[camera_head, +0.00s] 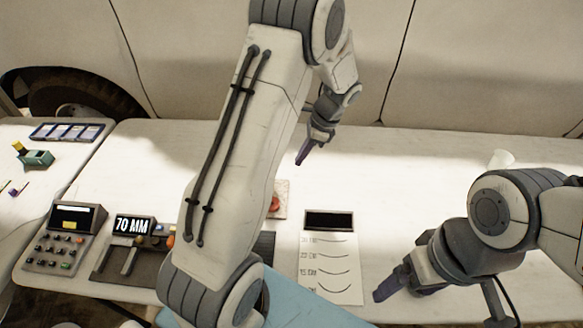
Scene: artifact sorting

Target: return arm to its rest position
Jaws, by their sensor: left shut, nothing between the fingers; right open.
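My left arm rises across the middle of the head camera view and bends back down at the top. Its gripper (304,152) hangs over the back part of the white table, shut and empty. My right arm comes in from the right edge. Its gripper (388,288) is over the front part of the table, just right of a white sheet with curved lines (330,268). It is open, and I see nothing held in it. The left arm hides part of the table's middle.
A display reading 70 MM (133,226) and a button console (65,238) stand at the left. A red button (276,201) sits behind the arm. A white cup (500,159) stands at the back right. A teal object (37,158) lies on the side table. The back middle is clear.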

